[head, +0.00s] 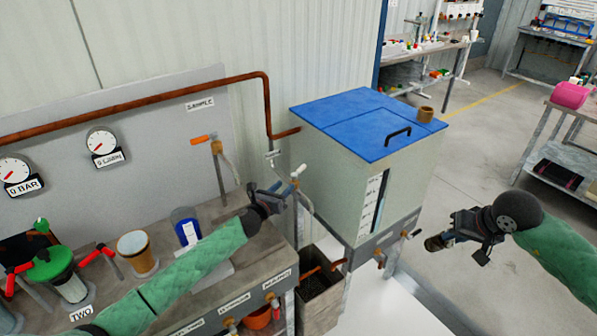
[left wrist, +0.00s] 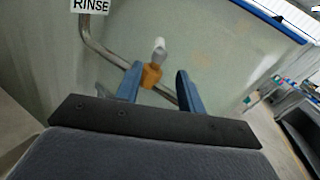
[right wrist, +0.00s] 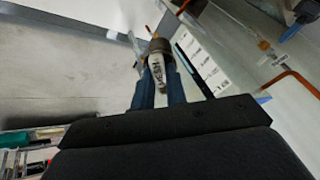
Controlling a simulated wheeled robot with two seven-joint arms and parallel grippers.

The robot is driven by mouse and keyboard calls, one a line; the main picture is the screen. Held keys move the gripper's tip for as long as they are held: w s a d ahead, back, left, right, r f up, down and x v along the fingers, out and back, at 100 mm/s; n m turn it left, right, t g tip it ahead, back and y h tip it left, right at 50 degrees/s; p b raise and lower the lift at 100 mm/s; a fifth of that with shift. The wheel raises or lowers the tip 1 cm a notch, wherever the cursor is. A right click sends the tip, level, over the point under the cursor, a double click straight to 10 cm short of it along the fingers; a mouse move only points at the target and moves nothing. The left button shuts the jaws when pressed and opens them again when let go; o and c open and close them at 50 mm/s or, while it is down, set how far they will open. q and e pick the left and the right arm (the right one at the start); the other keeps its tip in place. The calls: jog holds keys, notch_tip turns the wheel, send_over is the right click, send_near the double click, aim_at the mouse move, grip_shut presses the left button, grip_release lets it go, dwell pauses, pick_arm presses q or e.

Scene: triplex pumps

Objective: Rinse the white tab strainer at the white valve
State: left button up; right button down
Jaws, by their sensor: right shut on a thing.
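The white valve (head: 298,171) sits on the rinse pipe left of the blue-lidded tank. In the left wrist view its white handle (left wrist: 159,47) and brass body (left wrist: 151,75) show beyond and between my left fingertips. My left gripper (head: 276,190) is open just beside the valve; whether a finger touches it I cannot tell. My right gripper (head: 447,240) is shut on the strainer (head: 435,243), held in the air right of the tank. In the right wrist view the strainer's white lettered tab (right wrist: 157,68) and brown end (right wrist: 160,45) show between the fingers.
A grey basin (head: 322,300) stands below the rinse pipe. The tank with a blue lid (head: 350,115) stands between my grippers, a brown ring (head: 425,114) on its lid. Small taps (head: 380,262) stick out from its lower front. The bench (head: 200,290) with pots lies left.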

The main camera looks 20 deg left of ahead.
aim_at(299, 172)
pick_arm(q)
jog(key=b+x, duration=0.1)
jog(key=x, duration=0.9)
jog(key=shift+w, duration=0.35)
grip_shut()
